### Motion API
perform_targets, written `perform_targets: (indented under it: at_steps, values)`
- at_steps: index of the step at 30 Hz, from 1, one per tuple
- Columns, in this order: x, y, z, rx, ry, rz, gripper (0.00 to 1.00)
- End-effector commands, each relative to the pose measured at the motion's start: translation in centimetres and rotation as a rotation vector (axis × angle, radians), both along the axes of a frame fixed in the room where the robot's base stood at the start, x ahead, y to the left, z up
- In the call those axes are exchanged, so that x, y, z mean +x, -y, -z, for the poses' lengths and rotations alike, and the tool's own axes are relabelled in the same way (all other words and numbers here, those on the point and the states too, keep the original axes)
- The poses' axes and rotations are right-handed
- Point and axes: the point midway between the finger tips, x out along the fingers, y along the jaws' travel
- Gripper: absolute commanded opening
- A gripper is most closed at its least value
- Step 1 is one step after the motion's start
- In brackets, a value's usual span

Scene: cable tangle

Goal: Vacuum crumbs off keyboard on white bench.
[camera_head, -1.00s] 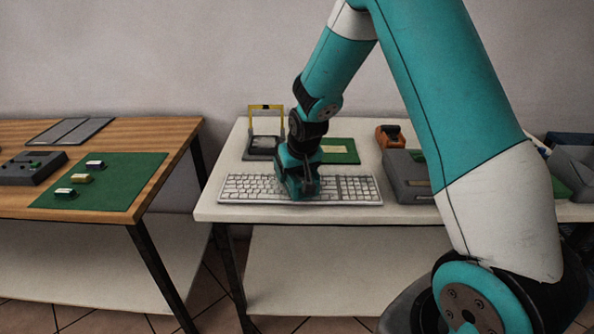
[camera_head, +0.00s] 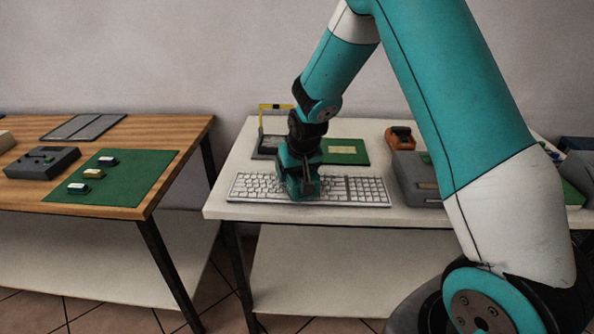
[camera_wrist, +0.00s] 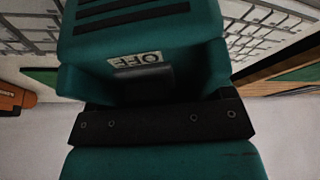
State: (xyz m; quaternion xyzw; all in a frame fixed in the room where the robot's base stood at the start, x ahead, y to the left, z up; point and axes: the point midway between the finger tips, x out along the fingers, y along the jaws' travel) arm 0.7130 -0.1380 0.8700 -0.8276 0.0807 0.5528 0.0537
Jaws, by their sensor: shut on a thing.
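The white keyboard (camera_head: 355,191) lies near the front edge of the white bench (camera_head: 413,214). My gripper (camera_head: 305,150) is shut on a teal handheld vacuum (camera_head: 300,178), which is over the keyboard, just left of its middle. Whether the vacuum touches the keys I cannot tell. In the wrist view the vacuum (camera_wrist: 140,60) fills the middle, with dark slots and a label reading OFF. Keys of the keyboard (camera_wrist: 255,28) show at its upper right. The fingertips are not clear. No crumbs can be made out.
Behind the keyboard are a yellow-framed device (camera_head: 268,143) and a green board (camera_head: 345,152). A grey box (camera_head: 418,182) and an orange tool (camera_head: 400,138) stand to the right. A wooden table (camera_head: 185,140) with a green mat (camera_head: 125,187) stands left, across a gap.

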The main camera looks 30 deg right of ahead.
Motion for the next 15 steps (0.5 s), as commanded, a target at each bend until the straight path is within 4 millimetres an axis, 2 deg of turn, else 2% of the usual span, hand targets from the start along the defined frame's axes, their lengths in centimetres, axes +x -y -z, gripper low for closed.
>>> perform_targets:
  at_steps: [10,15]
  values:
    - [0.0,0.0,-0.2,0.000,0.002,0.000,0.56]
    - [0.1,0.0,-1.4,-0.001,0.003,0.000,0.56]
